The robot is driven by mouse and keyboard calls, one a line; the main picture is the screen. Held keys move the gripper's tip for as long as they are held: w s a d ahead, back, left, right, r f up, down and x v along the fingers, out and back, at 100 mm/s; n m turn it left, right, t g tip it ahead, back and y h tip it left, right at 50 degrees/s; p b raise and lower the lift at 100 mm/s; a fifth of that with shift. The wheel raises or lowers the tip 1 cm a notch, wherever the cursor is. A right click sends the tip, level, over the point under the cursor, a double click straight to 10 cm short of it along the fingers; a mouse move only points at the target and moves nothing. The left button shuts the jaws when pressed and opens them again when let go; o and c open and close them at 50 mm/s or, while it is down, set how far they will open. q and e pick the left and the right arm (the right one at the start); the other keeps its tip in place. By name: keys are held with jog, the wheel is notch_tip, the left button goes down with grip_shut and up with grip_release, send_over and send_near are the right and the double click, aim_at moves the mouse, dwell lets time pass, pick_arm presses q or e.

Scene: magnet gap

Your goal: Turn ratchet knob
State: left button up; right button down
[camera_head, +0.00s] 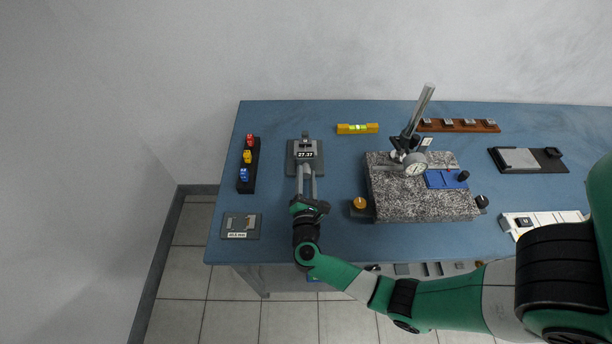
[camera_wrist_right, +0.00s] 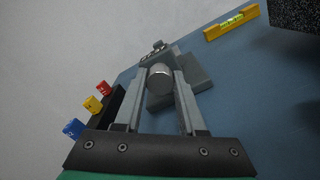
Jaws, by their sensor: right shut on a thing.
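A grey device (camera_head: 304,157) with a display reading about 27.37 stands on the left part of the blue bench. A silver round knob (camera_wrist_right: 160,85) faces me at the near end of the device in the right wrist view. My right gripper (camera_head: 306,171) reaches it from the near side. In the wrist view its two long grey fingers (camera_wrist_right: 160,78) are shut on the sides of the knob. The knob's far end and the exact finger contact are hidden. My left gripper is not in view.
A black rack (camera_head: 248,178) with red, yellow and blue blocks and a grey plate (camera_head: 241,226) lie to the left. A granite block (camera_head: 420,200) with a dial gauge stand (camera_head: 413,163) is to the right. A yellow level (camera_head: 357,128) lies behind.

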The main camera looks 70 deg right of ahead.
jog(key=n+p, duration=0.1)
jog(key=n, duration=0.3)
jog(key=shift+r, duration=0.1)
jog(key=n+p, duration=0.1)
jog(key=n, duration=0.2)
jog(key=shift+n, duration=0.3)
jog(key=n+p, duration=0.2)
jog(key=n, duration=0.5)
jog(key=n+p, duration=0.1)
jog(key=n, duration=0.3)
jog(key=shift+a+p, duration=0.1)
jog(key=shift+p, duration=0.25)
jog(key=n+p, duration=0.1)
jog(key=n, duration=0.4)
jog(key=n+p, duration=0.1)
jog(key=n, duration=0.2)
jog(key=shift+f+n+p, duration=0.25)
jog(key=shift+n+p, duration=0.1)
jog(key=shift+n, duration=0.05)
jog(key=shift+f+n+p, duration=0.1)
jog(key=shift+n+p, duration=0.2)
jog(key=shift+n, duration=1.1)
